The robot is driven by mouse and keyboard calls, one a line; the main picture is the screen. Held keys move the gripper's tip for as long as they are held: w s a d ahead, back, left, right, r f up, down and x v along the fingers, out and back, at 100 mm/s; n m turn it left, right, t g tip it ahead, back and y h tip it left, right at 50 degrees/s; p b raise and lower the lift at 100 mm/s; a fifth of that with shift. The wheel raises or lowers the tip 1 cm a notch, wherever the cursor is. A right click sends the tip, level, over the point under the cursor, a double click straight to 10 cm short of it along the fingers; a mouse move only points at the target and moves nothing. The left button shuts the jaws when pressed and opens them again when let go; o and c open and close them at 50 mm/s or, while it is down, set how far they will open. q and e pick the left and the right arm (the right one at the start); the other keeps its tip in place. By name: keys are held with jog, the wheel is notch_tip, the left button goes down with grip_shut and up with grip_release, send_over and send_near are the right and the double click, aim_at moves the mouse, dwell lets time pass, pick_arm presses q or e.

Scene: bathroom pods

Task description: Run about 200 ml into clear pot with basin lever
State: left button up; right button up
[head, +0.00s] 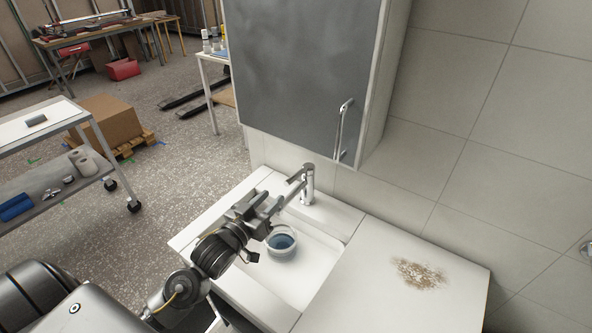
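The clear pot (281,242) stands upright in the white basin (318,262), below the tap. Its inside looks blue; I cannot tell how much water is in it, and no stream is plain to see. The chrome basin tap (309,187) stands at the back of the basin, with its lever (296,178) at the top. My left gripper (283,197) reaches over the pot, its fingers pointing at the tap and overlapping the spout area. I cannot tell whether they touch the tap or how far apart they are. My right gripper is out of view.
A grey cabinet (300,70) with a chrome handle hangs above the basin. A white counter (375,285) with a brown crumbly patch (419,274) lies to the right.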

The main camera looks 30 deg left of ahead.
aim_at(285, 186)
pick_arm(q)
jog(key=w+p, duration=0.1)
jog(key=w, duration=0.2)
jog(key=w+d, duration=0.1)
jog(key=w, duration=0.2)
jog(key=w+p, duration=0.1)
jog(key=w, duration=0.2)
jog(key=shift+w+d+r+p, duration=0.15)
jog(key=shift+d+r+p, duration=0.05)
jog(key=shift+d+p, duration=0.15)
jog(key=shift+w+f, duration=0.15)
jog(key=shift+w, duration=0.45)
grip_shut()
